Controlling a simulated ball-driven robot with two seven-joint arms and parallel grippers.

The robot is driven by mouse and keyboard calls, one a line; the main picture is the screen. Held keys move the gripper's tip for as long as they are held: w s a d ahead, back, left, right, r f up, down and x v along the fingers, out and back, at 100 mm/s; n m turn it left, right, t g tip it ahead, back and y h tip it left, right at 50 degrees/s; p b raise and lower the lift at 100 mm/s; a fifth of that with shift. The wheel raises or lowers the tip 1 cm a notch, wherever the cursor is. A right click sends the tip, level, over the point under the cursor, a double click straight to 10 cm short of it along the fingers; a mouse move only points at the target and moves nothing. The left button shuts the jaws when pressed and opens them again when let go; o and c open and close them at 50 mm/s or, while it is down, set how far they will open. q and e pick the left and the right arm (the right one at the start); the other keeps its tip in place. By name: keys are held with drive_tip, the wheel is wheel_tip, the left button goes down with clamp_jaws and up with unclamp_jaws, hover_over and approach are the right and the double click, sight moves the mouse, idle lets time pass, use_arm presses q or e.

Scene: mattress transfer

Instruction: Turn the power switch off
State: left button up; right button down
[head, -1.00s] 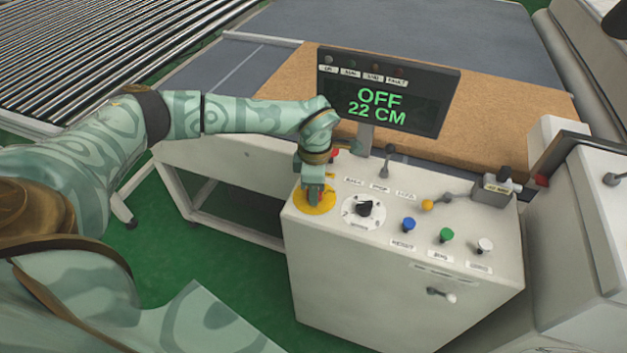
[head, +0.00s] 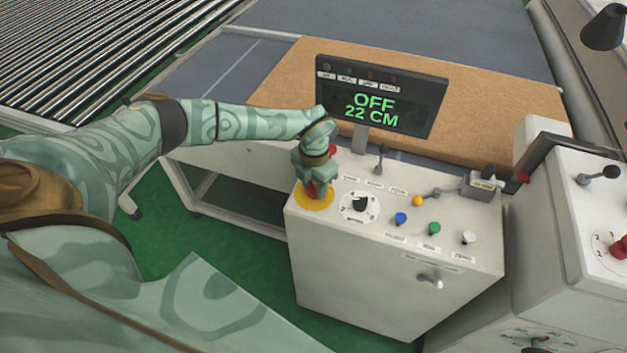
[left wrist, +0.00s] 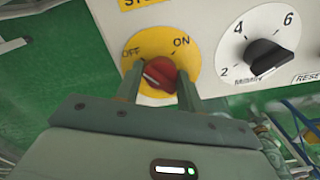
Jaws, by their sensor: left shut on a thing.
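The red power switch (left wrist: 159,74) sits on a round yellow plate (left wrist: 150,45) marked OFF and ON in the left wrist view. The knob lies between the fingers of my left gripper (left wrist: 160,88), which is shut on it. Its pointing direction is partly hidden by the fingers. In the head view the left gripper (head: 319,190) is over the yellow plate (head: 313,203) at the left of the white control box. The display (head: 380,97) reads OFF and 22 CM.
A black dial (head: 360,205) is right of the yellow plate, with blue (head: 400,218), green (head: 434,229) and white (head: 468,237) buttons beyond. A lever (head: 379,160) stands behind. A second machine (head: 565,230) is at the right.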

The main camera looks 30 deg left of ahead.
sight(314, 185)
use_arm(q)
drive_tip(key=shift+r+n, duration=0.15)
drive_tip(key=shift+n, duration=0.45)
drive_tip(key=shift+p, duration=0.3)
drive_tip(key=o, duration=1)
drive_tip(key=shift+c, duration=0.2)
wheel_tip(314, 185, up, 16)
drive_tip(key=p, duration=0.1)
